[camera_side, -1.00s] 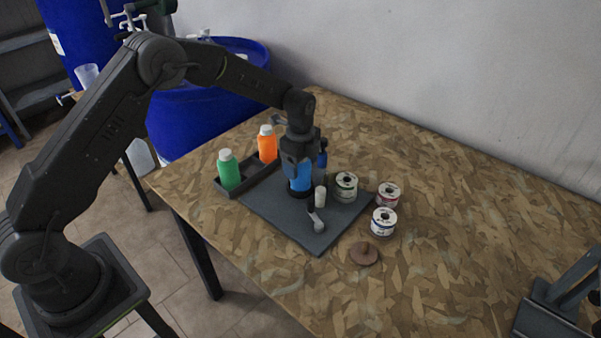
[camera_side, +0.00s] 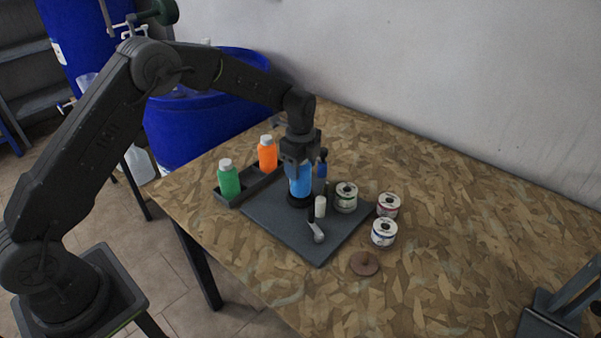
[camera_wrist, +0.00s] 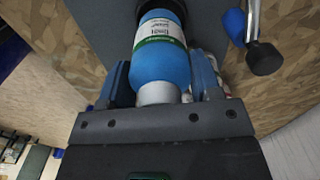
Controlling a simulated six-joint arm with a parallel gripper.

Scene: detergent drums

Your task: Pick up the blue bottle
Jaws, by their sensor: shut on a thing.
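The blue bottle (camera_side: 300,183) is upright on the dark mat (camera_side: 280,223), over a round black base. In the wrist view the blue bottle (camera_wrist: 158,65) shows a white and green label and a white cap towards the palm. My gripper (camera_side: 300,164) is above it in the side view, with its fingers around the upper part. In the wrist view the blue fingers of my gripper (camera_wrist: 162,82) lie on both sides of the bottle's shoulder and cap. The gripper is shut on the bottle. I cannot tell whether the bottle is clear of its base.
A green bottle (camera_side: 228,182) and an orange bottle (camera_side: 267,156) stand in a dark tray (camera_side: 240,193) on the left. Several wire spools (camera_side: 384,232), a small white cylinder (camera_side: 320,207) and a silver tool (camera_side: 317,234) are to the right. A brown disc (camera_side: 364,264) lies in front.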

